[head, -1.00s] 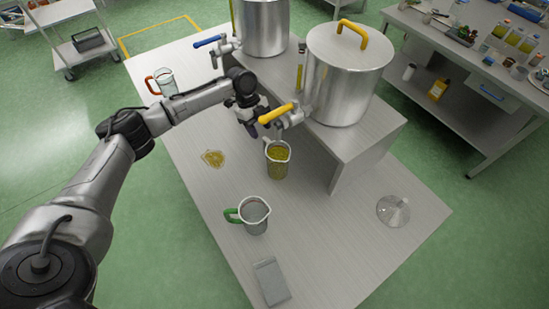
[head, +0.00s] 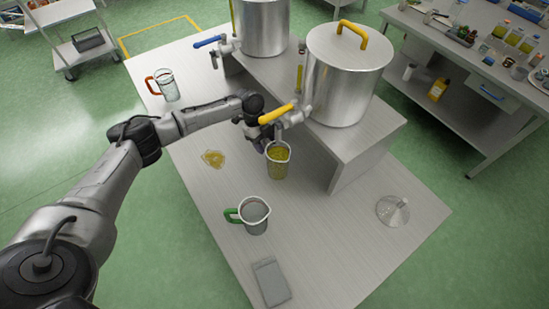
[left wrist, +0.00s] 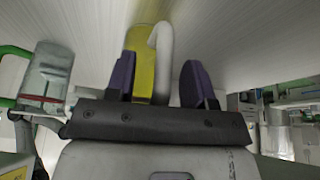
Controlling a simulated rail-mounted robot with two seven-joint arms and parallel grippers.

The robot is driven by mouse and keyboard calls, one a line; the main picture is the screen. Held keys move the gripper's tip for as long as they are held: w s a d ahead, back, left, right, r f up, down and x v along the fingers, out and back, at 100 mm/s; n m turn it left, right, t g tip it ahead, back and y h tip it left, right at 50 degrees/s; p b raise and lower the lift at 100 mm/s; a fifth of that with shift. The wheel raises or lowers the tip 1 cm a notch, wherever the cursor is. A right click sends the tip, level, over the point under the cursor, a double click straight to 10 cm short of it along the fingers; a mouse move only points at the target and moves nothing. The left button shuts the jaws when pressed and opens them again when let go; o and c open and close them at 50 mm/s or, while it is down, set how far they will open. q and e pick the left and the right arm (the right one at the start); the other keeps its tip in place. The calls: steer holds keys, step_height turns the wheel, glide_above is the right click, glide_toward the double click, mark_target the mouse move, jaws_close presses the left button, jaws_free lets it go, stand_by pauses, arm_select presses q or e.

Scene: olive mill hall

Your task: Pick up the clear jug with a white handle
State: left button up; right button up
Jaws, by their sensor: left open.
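The clear jug (head: 278,165) stands on the table below the yellow-handled tap and holds yellow-green oil. In the left wrist view the jug (left wrist: 140,65) shows yellow, with its curved white handle (left wrist: 164,50) between my fingers. My left gripper (head: 262,142) is at the jug's upper left side in the head view and partly covers it. Its two purple fingertips (left wrist: 158,80) stand apart, one on either side of the handle in the picture. Whether a finger touches the jug I cannot tell. My right gripper is not in view.
A green-handled jug (head: 254,215) and an orange-handled jug (head: 167,85) stand apart on the table. Large steel tanks (head: 345,75) stand on the raised shelf. An oil puddle (head: 213,159), a grey flat object (head: 271,282) and a clear funnel (head: 393,210) lie on the tabletop.

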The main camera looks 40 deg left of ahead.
arm_select(q)
jaws_close()
steer(key=shift+r, duration=0.25)
stand_by(0.6)
